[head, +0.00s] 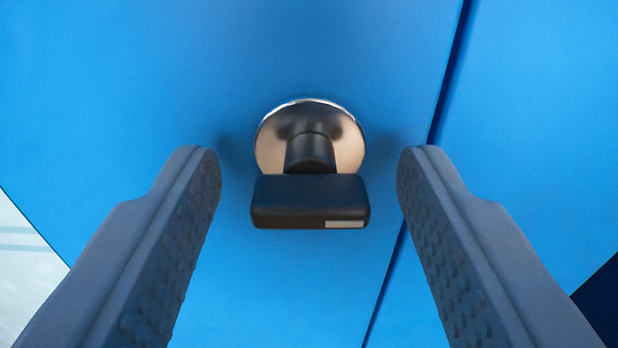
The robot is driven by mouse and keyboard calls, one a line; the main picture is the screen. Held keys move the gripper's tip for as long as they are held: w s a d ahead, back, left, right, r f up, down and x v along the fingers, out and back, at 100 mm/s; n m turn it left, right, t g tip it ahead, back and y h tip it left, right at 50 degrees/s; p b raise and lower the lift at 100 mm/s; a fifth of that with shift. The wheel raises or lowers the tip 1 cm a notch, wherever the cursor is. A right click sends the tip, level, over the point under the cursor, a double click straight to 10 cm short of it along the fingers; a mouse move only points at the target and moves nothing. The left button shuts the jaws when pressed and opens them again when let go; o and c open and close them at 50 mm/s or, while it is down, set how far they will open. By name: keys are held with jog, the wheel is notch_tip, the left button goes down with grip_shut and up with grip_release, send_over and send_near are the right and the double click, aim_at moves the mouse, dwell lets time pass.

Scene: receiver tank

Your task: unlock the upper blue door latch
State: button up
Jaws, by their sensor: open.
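The latch (310,202) is a black knob with a wide, flat handle lying level across the picture. It sits on a round, shiny metal plate (267,150) on the blue door (200,70). A small light mark shows at the handle's lower right. My gripper (309,170) is open, with one dark, studded finger on each side of the latch. There is a clear gap between each finger and the handle, and neither finger appears to touch it. How far the fingertips are from the door is hard to tell.
A dark, narrow seam (438,120) runs down the door to the right of the latch, with another blue panel (550,130) beyond it. A pale area (25,270) shows at the lower left, past the door's edge. The door face around the latch is clear.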

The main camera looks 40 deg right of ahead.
jog(key=shift+c, duration=0.2)
jog(key=c, duration=0.9)
jog(key=shift+c, duration=0.2)
jog(key=shift+n, duration=0.3)
jog(key=n, duration=0.3)
jog(key=shift+n, duration=0.3)
jog(key=n, duration=0.4)
jog(key=shift+a+n, duration=0.1)
jog(key=shift+n, duration=0.2)
jog(key=n, duration=0.4)
jog(key=shift+w, duration=0.1)
jog(key=n, duration=0.5)
jog(key=shift+f, duration=0.15)
